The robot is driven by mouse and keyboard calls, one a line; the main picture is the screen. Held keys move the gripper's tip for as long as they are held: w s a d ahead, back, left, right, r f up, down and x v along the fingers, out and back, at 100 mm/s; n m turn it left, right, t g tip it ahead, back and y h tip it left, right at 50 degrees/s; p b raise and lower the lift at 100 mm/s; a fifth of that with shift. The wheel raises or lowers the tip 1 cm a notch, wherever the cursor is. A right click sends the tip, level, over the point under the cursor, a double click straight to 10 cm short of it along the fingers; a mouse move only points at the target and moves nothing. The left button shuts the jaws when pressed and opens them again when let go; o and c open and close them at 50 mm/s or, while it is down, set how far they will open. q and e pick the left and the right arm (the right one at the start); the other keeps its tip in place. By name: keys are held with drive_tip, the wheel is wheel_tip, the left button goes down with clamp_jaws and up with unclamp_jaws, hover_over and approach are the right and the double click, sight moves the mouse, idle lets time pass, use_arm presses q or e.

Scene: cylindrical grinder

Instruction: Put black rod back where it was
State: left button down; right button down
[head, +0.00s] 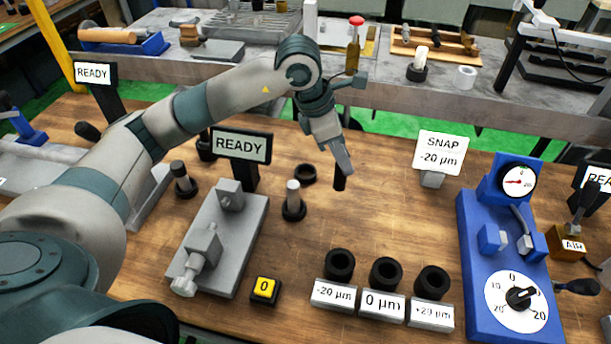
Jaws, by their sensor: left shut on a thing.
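My left gripper (342,162) reaches down from above over the middle of the wooden table. It is shut on the black rod (340,184), whose short dark lower end shows upright below the fingertips. The rod's upper part is hidden between the fingers. I cannot tell whether its lower end touches the table. An empty-looking black ring holder (305,173) lies just left of the rod. A grey rod in a black holder (293,202) stands nearer and to the left. My right gripper is not in view.
A grey bench fixture (222,240) with a READY sign (241,146) stands left. Three black rings (386,273) sit behind labelled blocks at the front. Bare table lies right of the rod.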

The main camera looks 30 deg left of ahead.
use_arm(q)
drive_tip(key=w+r+n+t+y, duration=0.1)
drive_tip(key=w+r+n+y, duration=0.3)
drive_tip(key=n, duration=1)
drive_tip(key=shift+w+r+t+y, duration=0.3)
drive_tip(key=shift+w+t+y, duration=0.15)
drive_tip(key=shift+w, duration=0.45)
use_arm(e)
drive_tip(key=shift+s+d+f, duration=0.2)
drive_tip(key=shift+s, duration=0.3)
